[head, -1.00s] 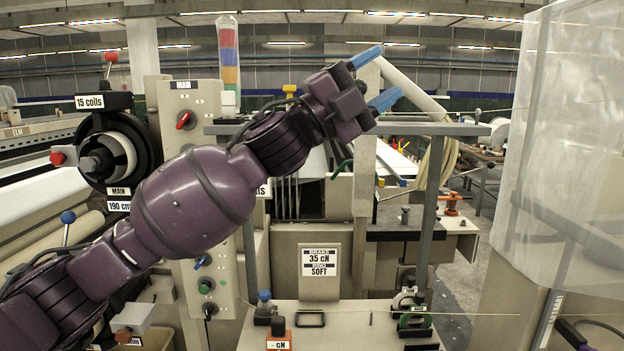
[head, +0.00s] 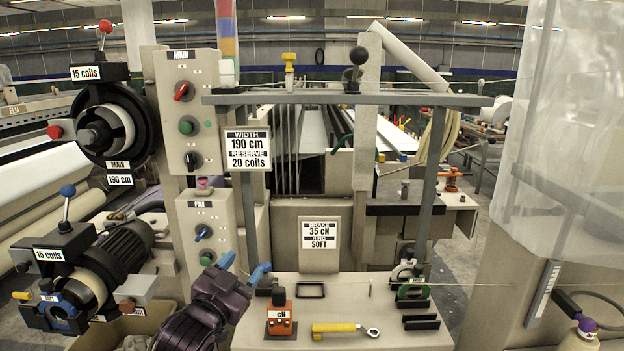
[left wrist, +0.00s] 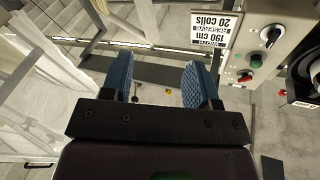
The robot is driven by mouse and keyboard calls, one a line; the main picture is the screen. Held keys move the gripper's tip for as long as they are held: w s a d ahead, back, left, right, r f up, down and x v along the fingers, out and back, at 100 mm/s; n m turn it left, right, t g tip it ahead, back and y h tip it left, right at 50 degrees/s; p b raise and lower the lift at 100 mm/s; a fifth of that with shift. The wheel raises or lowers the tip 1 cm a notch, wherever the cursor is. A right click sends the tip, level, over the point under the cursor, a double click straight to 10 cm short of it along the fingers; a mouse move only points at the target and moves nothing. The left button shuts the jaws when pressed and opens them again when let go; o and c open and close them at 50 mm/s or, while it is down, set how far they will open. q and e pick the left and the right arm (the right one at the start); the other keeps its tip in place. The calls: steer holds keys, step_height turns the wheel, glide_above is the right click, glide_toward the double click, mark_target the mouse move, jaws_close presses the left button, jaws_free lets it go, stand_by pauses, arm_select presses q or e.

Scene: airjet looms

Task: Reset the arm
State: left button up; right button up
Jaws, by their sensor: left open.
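My left gripper (head: 243,268) is low in the head view, in front of the control boxes and left of the orange cN device. Its two blue fingers are apart, with nothing between them. In the left wrist view the open fingers (left wrist: 171,82) also show a clear gap. My left forearm is mostly hidden below the frame. My right gripper is not in the views.
A beige shelf (head: 370,325) holds an orange cN device (head: 281,315) and a yellow wrench (head: 345,329). A grey crossbar frame (head: 420,99) stands above. Control boxes (head: 205,245) and coil units (head: 118,135) stand left. A translucent sheet (head: 560,150) hangs right.

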arm_select(q)
steer(key=s+a+f+n+g+y, duration=0.1)
steer(key=s+a+f+n+y, duration=0.1)
steer(key=s+a+f, duration=0.5)
steer(key=s+a+f+n+g+y, duration=0.2)
steer(key=s+f+n+y, duration=0.15)
steer(key=f, duration=0.75)
steer(key=s+a+f+n+g, duration=0.1)
steer(key=s+a+f+g, duration=0.1)
steer(key=s+f, duration=0.5)
steer(key=s+a+f+g+y, duration=0.1)
steer(key=s+a+f, duration=0.2)
steer(key=s+f, duration=0.4)
steer(key=s, duration=0.4)
steer(key=shift+s+n+g+b, duration=0.15)
steer(key=shift+n+g+b, duration=0.2)
steer(key=shift+g+b, duration=0.05)
steer(key=shift+y, duration=0.25)
